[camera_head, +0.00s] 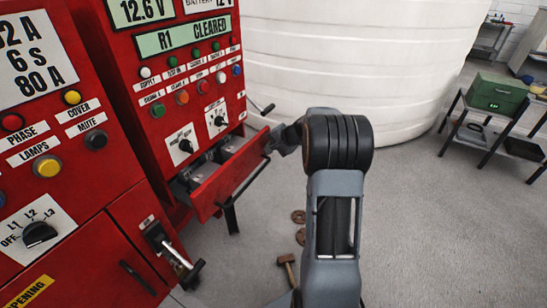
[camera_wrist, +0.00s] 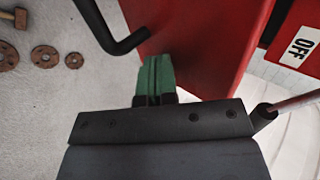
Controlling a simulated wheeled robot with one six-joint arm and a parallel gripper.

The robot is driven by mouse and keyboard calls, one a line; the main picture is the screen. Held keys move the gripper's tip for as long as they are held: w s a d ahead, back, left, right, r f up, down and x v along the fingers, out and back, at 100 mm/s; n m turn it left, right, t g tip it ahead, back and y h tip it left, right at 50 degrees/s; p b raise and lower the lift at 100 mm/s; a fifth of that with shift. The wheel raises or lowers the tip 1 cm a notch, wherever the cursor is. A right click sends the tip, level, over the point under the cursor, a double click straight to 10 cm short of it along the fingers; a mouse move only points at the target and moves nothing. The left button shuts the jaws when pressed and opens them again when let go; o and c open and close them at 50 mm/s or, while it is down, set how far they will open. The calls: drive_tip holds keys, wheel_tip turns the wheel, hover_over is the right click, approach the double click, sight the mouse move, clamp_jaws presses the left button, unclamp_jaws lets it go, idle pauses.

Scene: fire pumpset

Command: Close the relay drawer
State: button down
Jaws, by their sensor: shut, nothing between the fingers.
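The relay drawer is pulled out of the red cabinet; its red front panel (camera_head: 232,178) stands away from the cabinet face, with dark relay parts (camera_head: 197,170) showing inside. A black bar handle (camera_head: 247,184) runs along the front. In the wrist view the red drawer front (camera_wrist: 190,35) fills the upper middle, and the black handle (camera_wrist: 112,38) is at its left. My gripper (camera_wrist: 154,72) is shut and empty, its green-padded fingers at the red panel beside the handle; I cannot tell whether they touch it. In the head view my gripper (camera_head: 272,142) is at the drawer's right end, partly hidden.
A lever switch (camera_head: 172,252) juts from the left cabinet below the drawer. A hammer (camera_head: 288,270) and rusty discs (camera_head: 298,216) lie on the grey floor. A white tank (camera_head: 340,60) stands behind. A green box (camera_head: 497,93) sits on a stand at right.

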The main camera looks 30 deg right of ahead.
drive_tip(key=w+a, duration=0.1)
drive_tip(key=w, duration=0.1)
drive_tip(key=w+a, duration=0.2)
drive_tip(key=w, duration=0.1)
drive_tip(key=w+a, duration=0.1)
drive_tip(key=w, duration=0.2)
drive_tip(key=shift+a+p, duration=0.3)
drive_tip(key=shift+w+a, duration=0.25)
drive_tip(key=shift+w, duration=0.1)
drive_tip(key=shift+w+r, duration=0.1)
drive_tip(key=shift+r, duration=0.05)
drive_tip(key=shift+a, duration=0.1)
